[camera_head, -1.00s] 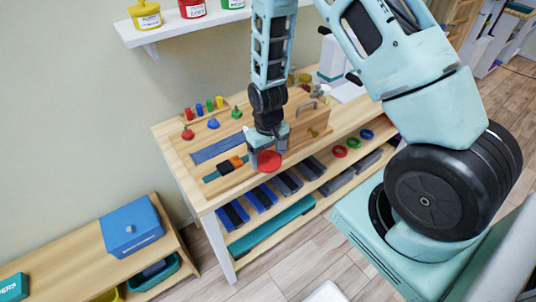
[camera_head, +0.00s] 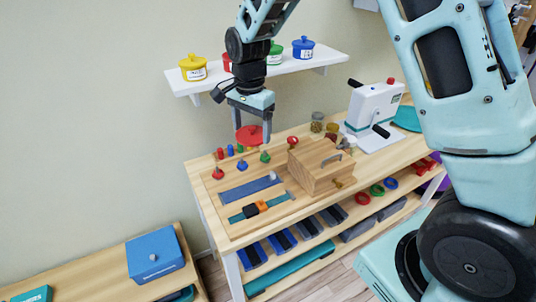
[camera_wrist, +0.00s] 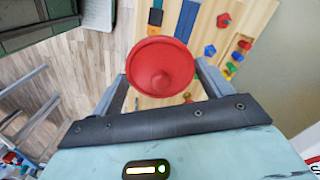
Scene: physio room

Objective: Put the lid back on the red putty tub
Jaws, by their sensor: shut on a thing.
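My gripper (camera_head: 250,138) is shut on the red lid (camera_head: 249,134), above the back left of the workbench and below the wall shelf. In the wrist view the round red lid (camera_wrist: 160,62) sits between the two fingers, its knob side towards the camera. The red putty tub (camera_head: 227,62) stands on the white wall shelf (camera_head: 290,67), between the yellow and green tubs. My arm's wrist hides most of it, so its top cannot be made out.
The yellow tub (camera_head: 193,68), green tub (camera_head: 274,54) and blue tub (camera_head: 304,48) stand on the shelf. The workbench (camera_head: 232,222) holds coloured pegs, a wooden box (camera_head: 318,168) and a white device (camera_head: 374,108). A blue box (camera_head: 155,256) sits on the low unit.

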